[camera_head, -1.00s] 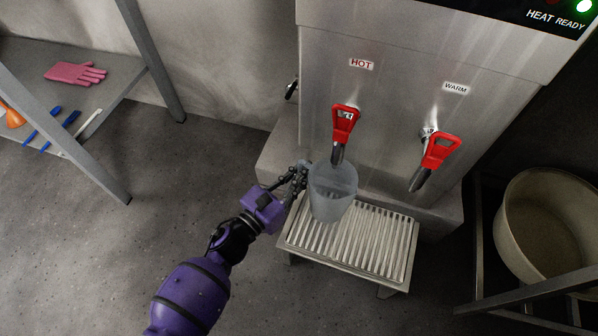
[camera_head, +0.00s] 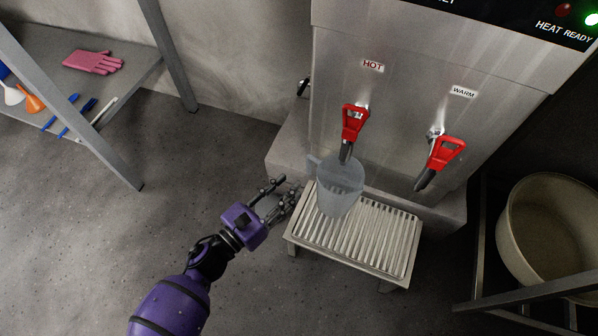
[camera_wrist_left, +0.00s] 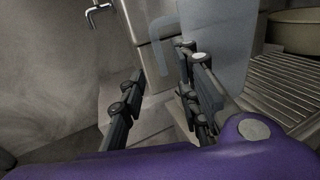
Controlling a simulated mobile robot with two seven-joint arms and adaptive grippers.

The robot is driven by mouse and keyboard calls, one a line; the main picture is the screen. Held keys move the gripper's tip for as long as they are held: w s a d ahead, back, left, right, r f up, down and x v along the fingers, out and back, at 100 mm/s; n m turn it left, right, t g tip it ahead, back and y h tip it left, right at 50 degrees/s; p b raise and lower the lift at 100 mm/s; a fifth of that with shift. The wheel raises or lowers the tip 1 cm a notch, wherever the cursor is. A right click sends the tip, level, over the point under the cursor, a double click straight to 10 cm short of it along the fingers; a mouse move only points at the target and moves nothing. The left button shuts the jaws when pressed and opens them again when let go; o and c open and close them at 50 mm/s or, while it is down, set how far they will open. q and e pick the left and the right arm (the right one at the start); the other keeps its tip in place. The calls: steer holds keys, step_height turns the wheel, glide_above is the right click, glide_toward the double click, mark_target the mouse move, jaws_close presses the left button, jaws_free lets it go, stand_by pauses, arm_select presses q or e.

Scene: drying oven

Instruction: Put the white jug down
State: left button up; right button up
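The white jug (camera_head: 340,188), translucent, stands upright on the slatted drip tray (camera_head: 385,246), under the hot tap (camera_head: 352,130). Its handle is on its left side and shows in the left wrist view (camera_wrist_left: 160,52) beside the jug's wall (camera_wrist_left: 218,50). My left gripper (camera_head: 283,192) is just left of the jug, apart from the handle. In the left wrist view its two fingers (camera_wrist_left: 160,88) are spread, with nothing held between them. My right gripper is in neither view.
The steel dispenser (camera_head: 420,60) rises behind the tray, with a warm tap (camera_head: 440,160) to the right. A beige tub (camera_head: 550,225) sits on a rack at the right. A shelf (camera_head: 120,75) with a pink glove (camera_head: 92,62) stands at the left. The floor between is clear.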

arm_select(q)
steer(key=s+a+f+n+g+y, duration=0.1)
steer(key=s+a+f+n+y, duration=0.3)
steer(key=s+n, duration=0.45)
steer(key=s+a+f+n+g+y, duration=0.1)
steer(key=s+a+n+y, duration=0.1)
steer(key=s+a+n, duration=0.5)
steer(key=s+a+f+n+g+y, duration=0.1)
steer(key=s+a+f+n+y, duration=0.25)
steer(key=s+n, duration=0.65)
steer(key=s+a+r+n+g+y, duration=0.1)
steer(key=s+n+g, duration=0.5)
steer(key=s+n, duration=1.1)
steer(key=s+y, duration=0.1)
steer(key=s, duration=0.2)
steer(key=shift+a+r+p, duration=0.25)
steer(key=shift+p, duration=0.05)
